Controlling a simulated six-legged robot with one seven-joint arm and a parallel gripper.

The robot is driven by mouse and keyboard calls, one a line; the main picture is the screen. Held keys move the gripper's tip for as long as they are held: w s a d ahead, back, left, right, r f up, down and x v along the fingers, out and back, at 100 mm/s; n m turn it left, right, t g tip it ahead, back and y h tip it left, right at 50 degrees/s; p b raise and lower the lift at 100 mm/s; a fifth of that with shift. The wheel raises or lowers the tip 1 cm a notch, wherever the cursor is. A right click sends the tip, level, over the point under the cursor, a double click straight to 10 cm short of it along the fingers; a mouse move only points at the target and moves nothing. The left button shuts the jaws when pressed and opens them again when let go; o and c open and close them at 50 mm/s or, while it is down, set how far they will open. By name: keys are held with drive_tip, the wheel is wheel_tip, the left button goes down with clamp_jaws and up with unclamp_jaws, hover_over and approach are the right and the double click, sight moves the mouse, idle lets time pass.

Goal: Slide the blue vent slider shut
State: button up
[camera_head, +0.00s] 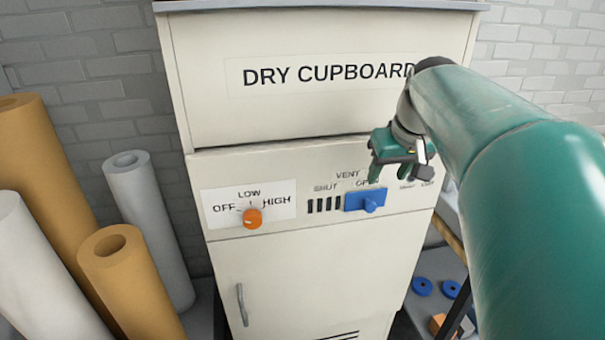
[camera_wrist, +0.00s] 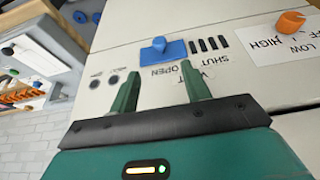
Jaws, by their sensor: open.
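The blue vent slider (camera_head: 367,200) is a flat plate with a knob on the front of the cream dry cupboard (camera_head: 300,270). It sits at the right, under the OPEN label, and the dark vent slots (camera_head: 324,205) to its left, under SHUT, are uncovered. In the wrist view, turned upside down, the slider (camera_wrist: 163,51) lies beyond my fingertips, with the slots (camera_wrist: 209,44) to its right. My gripper (camera_head: 392,178) is open and empty, just above and to the right of the slider. In the wrist view its fingers (camera_wrist: 157,78) point toward the slider, seemingly without touching it.
An orange knob (camera_head: 252,217) is on the same panel at left, with a cupboard handle (camera_head: 242,304) below. Rolls (camera_head: 135,285) stand at the left. A shelf at the lower right holds blue discs (camera_head: 422,287). The panel between knob and slots is clear.

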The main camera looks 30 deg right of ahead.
sight(372, 204)
drive_tip(key=x, duration=1.2)
drive_tip(key=shift+w+d+f, duration=0.1)
drive_tip(key=shift+d+f, duration=0.05)
clamp_jaws()
